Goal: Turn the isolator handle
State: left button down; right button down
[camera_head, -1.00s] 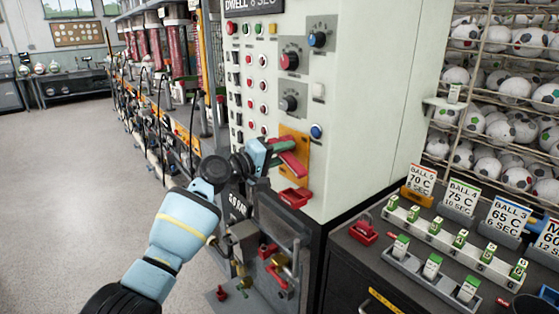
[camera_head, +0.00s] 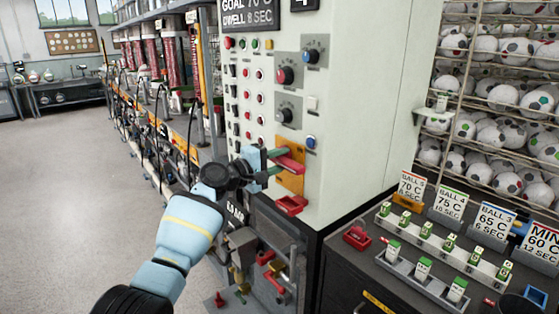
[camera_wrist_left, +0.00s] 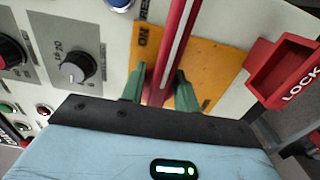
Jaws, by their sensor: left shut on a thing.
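The red isolator handle (camera_head: 291,164) stands out from a yellow-orange plate (camera_head: 292,183) on the front of the pale control cabinet. My left gripper (camera_head: 272,161) reaches it from the left and is shut on it. In the left wrist view the red bar of the handle (camera_wrist_left: 176,45) runs between the two green fingers (camera_wrist_left: 160,88), with the orange plate (camera_wrist_left: 215,65) behind. The fingers partly hide the handle's base. A red lock piece (camera_head: 291,205) sits just below the plate; its "LOCK" lettering shows in the left wrist view (camera_wrist_left: 285,72). My right gripper is out of view.
Knobs (camera_head: 286,75) and rows of buttons (camera_head: 247,85) are on the cabinet face above and left of the handle. Pipes and valves (camera_head: 268,265) sit below. A dark bench (camera_head: 345,270) with green-topped blocks and ball cards stands to the right. Open floor (camera_head: 80,190) lies left.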

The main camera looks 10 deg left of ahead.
aim_at(275, 161)
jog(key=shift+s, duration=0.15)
pick_arm(q)
jog(key=c, duration=1.4)
grip_release()
jog(key=shift+o, duration=0.2)
